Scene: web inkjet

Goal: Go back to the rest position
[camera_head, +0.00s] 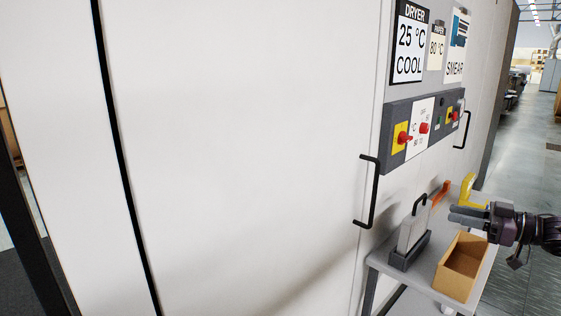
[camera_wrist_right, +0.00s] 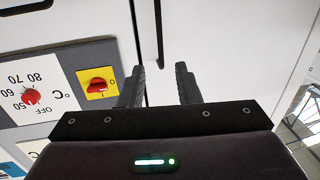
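My right gripper (camera_head: 453,214) comes in from the right edge of the head view, above the small side table. In the right wrist view its two fingers (camera_wrist_right: 160,78) stand apart with nothing between them, so it is open and empty. It is clear of the control panel (camera_head: 424,125), which has red knobs on yellow and white plates. In the right wrist view the panel appears upside down, with one red knob (camera_wrist_right: 97,86) on a yellow plate and another on a temperature dial (camera_wrist_right: 32,96). My left gripper is not in view.
A grey table (camera_head: 425,270) holds a cardboard box (camera_head: 456,280), a grey block with a black handle (camera_head: 412,235), and orange (camera_head: 440,193) and yellow (camera_head: 468,188) items. A black door handle (camera_head: 367,192) projects from the white machine (camera_head: 240,130). Open floor (camera_head: 530,190) lies at right.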

